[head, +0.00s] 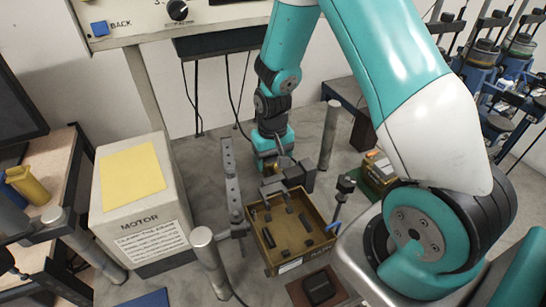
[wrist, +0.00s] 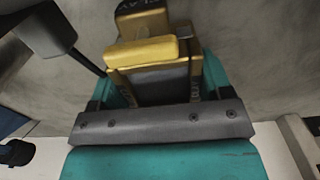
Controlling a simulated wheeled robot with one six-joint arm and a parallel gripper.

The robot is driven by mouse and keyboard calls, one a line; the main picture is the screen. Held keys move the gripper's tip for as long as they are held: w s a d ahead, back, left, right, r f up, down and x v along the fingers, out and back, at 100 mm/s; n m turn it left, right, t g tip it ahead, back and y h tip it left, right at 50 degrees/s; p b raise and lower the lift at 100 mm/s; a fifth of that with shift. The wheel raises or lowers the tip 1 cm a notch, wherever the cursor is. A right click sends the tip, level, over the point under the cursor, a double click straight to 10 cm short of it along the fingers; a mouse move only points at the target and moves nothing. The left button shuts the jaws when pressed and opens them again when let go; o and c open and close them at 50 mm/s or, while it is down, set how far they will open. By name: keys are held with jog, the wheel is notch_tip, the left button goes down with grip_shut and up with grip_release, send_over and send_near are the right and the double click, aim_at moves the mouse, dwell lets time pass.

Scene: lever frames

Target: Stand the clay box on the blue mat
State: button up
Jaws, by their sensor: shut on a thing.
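My gripper (head: 283,166) is low near the middle of the head view, by the far edge of a brown tray. In the wrist view, my gripper (wrist: 150,55) is shut on a gold-coloured box (wrist: 142,22) with part of a dark label, whose visible letters look like the end of "CLAY". A blue mat (head: 146,300) shows partly at the bottom left of the head view, cut off by the frame edge and apart from my gripper.
The brown tray (head: 268,262) holds several small dark parts. A metal post (head: 209,262) and a perforated upright bar (head: 231,175) stand left of it. A white motor box (head: 140,205) stands farther left. A brown mat (head: 338,287) bears a black object (head: 319,288).

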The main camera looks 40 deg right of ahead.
jog(key=shift+f+b, duration=0.35)
jog(key=shift+f, duration=0.05)
jog(key=shift+c, duration=0.5)
jog(key=shift+s+f, duration=0.1)
jog(key=shift+f, duration=0.15)
jog(key=c, duration=0.5)
jog(key=o, duration=1.6)
jog(key=shift+f, duration=0.1)
jog(key=shift+o, duration=0.6)
jog(key=shift+r, duration=0.2)
